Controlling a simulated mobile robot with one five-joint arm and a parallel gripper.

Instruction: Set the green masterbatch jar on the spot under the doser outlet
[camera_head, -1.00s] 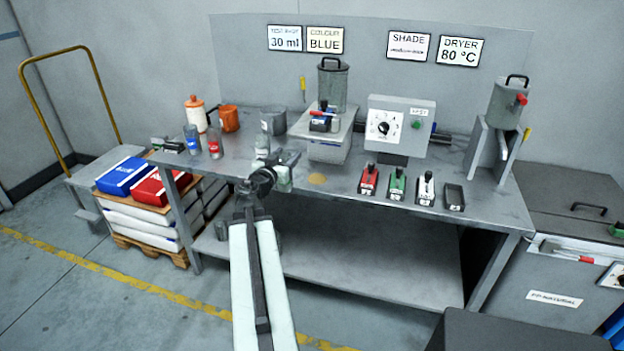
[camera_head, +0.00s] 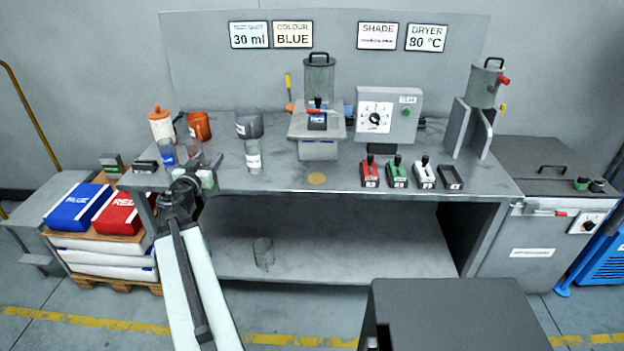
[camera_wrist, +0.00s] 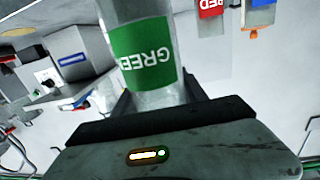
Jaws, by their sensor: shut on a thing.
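My gripper (camera_head: 203,178) is at the front left of the bench and shut on the green jar. In the wrist view the clear jar (camera_wrist: 150,85) stands between the fingers, its green label reading "GREEN" upside down in that picture. In the head view the jar is mostly hidden by my gripper. The doser (camera_head: 318,148) stands at the middle of the bench with a lidded canister on top. A round tan spot (camera_head: 316,179) lies on the bench in front of it, empty, to the right of my gripper.
A blue-labelled jar (camera_head: 167,154) and a red-labelled jar (camera_head: 193,150) stand just behind my gripper. A white-labelled jar (camera_head: 253,157) stands between my gripper and the spot. A dark box (camera_head: 455,315) stands in the foreground.

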